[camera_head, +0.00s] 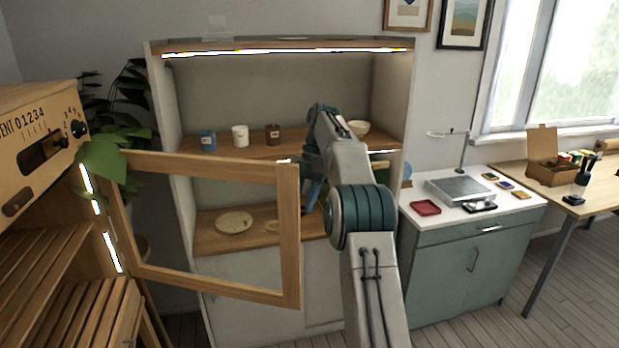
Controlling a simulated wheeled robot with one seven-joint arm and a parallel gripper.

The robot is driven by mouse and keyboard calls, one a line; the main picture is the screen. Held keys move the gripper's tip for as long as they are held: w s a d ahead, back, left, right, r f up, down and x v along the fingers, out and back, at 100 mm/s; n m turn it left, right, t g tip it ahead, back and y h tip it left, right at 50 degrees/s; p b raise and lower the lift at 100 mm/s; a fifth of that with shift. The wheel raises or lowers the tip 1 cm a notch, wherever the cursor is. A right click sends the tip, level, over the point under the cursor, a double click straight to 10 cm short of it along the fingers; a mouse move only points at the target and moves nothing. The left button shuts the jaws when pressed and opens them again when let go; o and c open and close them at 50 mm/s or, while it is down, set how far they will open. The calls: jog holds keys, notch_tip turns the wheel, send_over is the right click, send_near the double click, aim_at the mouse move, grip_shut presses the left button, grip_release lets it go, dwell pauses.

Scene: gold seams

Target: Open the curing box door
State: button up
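The curing box (45,125) is a light wooden cabinet at the left edge, with a dial, a scale and slatted shelves inside. Its door (289,235), a wooden frame with a clear pane, stands swung wide open to the right of the box. Its hinge side is by the box's lit inner edge. My gripper (309,196) is small and dark, pointing down close to the right upright of the door frame. My own arm partly hides it. I cannot tell whether its fingers touch the frame or are open or shut.
A shelf unit (390,95) with cups and bowls stands behind the door. A green cabinet (455,270) with a scale and a red tray (425,207) is at right, beside a wooden table (575,200). A leafy plant (115,150) is near the box. Floor shows at lower right.

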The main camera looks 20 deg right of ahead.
jog(key=shift+p+v, duration=1.9)
jog(key=shift+v, duration=0.85)
jog(key=shift+d, duration=0.1)
jog(key=shift+c, duration=0.3)
